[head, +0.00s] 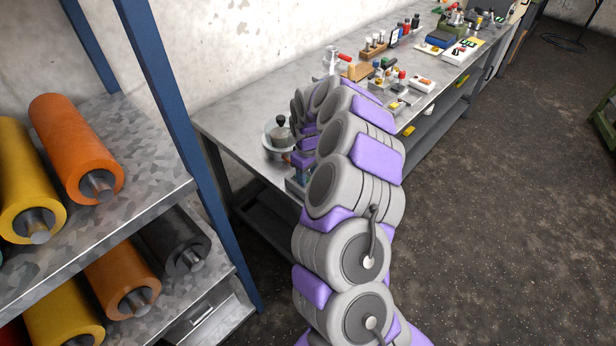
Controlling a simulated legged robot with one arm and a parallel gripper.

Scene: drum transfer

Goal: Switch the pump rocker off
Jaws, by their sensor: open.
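My arm rises from the bottom of the head view and bends down over the near left part of the grey workbench (230,128). My gripper (301,164) is open and low over the near edge of the bench, largely hidden behind my arm links. A small blue-green thing (296,182) shows just below it; I cannot tell what it is or whether they touch. A round metal pot with a black knob (281,134) stands just left of the gripper. I cannot make out the pump rocker or its position; my arm covers part of this area.
A blue-framed rack (165,85) with orange (70,145) and yellow (25,185) rollers stands close on the left. Small tools, a wooden block (374,50) and boxes crowd the bench farther back. The dark floor (500,220) on the right is clear.

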